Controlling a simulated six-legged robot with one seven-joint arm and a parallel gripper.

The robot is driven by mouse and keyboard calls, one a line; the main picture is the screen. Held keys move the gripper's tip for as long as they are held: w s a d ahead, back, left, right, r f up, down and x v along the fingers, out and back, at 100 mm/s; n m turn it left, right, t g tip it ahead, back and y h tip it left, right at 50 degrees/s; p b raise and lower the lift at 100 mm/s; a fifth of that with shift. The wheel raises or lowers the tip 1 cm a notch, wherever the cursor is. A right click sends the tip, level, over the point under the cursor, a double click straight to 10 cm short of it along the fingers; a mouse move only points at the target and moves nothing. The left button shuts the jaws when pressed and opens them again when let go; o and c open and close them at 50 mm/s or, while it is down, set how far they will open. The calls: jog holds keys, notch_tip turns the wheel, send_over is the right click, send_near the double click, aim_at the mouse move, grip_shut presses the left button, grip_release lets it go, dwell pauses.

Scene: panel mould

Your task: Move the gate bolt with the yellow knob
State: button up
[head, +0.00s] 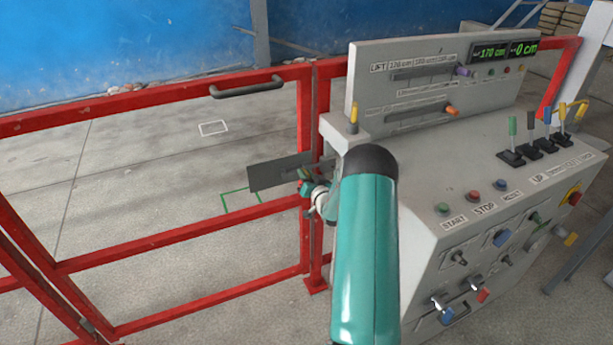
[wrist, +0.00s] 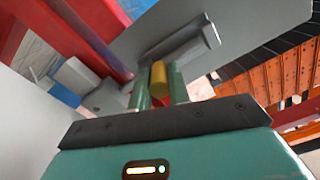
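The yellow knob (wrist: 160,78) shows in the wrist view between the two green fingers of my gripper (wrist: 161,88). No gap shows on either side of it, and the fingers appear closed on it. A grey bar (wrist: 188,50) runs behind the knob, in front of a flat grey plate (wrist: 245,22). In the head view the plate (head: 278,172) stands at the latch side of the red gate (head: 180,235). My gripper (head: 306,180) is at the plate's right end, beside the gate post; my arm partly covers this area, and the knob is not clear there.
A grey control console (head: 440,175) with levers, buttons and knobs stands close on the right. A dark handle (head: 247,87) is on the gate's top rail. Open concrete floor lies beyond the gate. Orange racking (wrist: 290,75) shows at right in the wrist view.

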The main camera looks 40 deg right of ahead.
aim_at(288, 174)
grip_shut()
jog(key=shift+w+a, duration=0.3)
jog(key=shift+a, duration=0.6)
jog(key=shift+w+a, duration=0.25)
jog(key=shift+a, duration=0.65)
jog(key=shift+w+a, duration=0.3)
jog(key=shift+a, duration=0.6)
jog(key=o, duration=0.6)
grip_release()
jog(key=shift+o, duration=0.2)
jog(key=shift+s, duration=0.1)
jog(key=shift+s, duration=0.25)
jog(key=v, duration=1.3)
jog(key=shift+a+r, duration=0.1)
